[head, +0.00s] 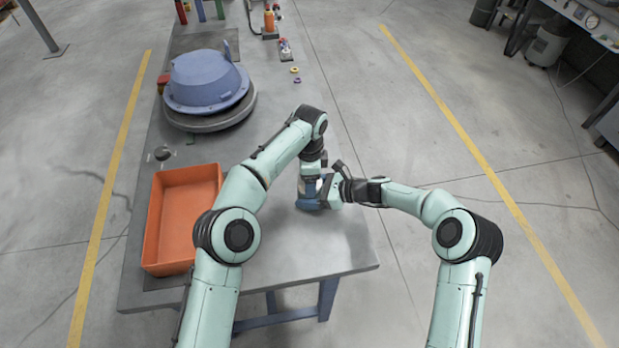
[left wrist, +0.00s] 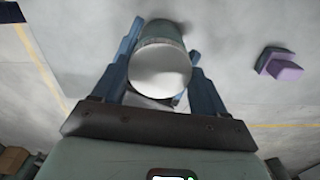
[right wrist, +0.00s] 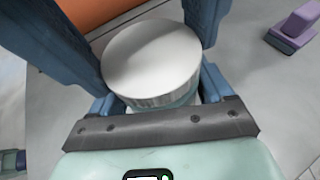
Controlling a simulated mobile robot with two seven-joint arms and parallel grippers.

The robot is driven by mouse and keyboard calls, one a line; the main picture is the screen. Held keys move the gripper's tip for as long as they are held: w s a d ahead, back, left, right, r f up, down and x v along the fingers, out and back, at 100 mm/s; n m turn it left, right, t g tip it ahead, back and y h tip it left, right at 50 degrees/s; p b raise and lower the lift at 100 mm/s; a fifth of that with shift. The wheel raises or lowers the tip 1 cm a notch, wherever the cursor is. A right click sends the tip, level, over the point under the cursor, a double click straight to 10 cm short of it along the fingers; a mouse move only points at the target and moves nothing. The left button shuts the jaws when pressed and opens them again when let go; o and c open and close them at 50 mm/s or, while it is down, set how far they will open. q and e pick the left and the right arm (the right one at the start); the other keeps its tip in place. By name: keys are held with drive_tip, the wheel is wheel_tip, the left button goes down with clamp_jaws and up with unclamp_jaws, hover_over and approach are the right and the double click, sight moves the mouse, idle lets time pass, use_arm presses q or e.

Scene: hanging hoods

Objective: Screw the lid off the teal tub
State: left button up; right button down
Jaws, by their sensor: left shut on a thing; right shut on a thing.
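The teal tub (right wrist: 184,102) has a white lid (right wrist: 150,60) with a ribbed rim. In the right wrist view its body shows as a narrow band under the lid. In the left wrist view the pale round end faces the camera, with the teal side of the tub (left wrist: 160,28) beyond it. My left gripper (head: 309,186) comes down from above and looks shut on the lid. My right gripper (head: 322,194) comes in from the right, shut on the tub body below the lid. In the head view the grippers largely hide the tub.
The grippers meet over the grey table (head: 300,250), near its right edge. An orange bin (head: 187,168) stands to the left. A blue hood (head: 207,78) rests on a round grey base farther back. Small items line the table's far right edge. The table front is clear.

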use_arm(q)
drive_tip(key=shift+r, duration=0.15)
drive_tip(key=shift+r, duration=0.9)
drive_tip(key=shift+r, duration=2)
use_arm(e)
unclamp_jaws()
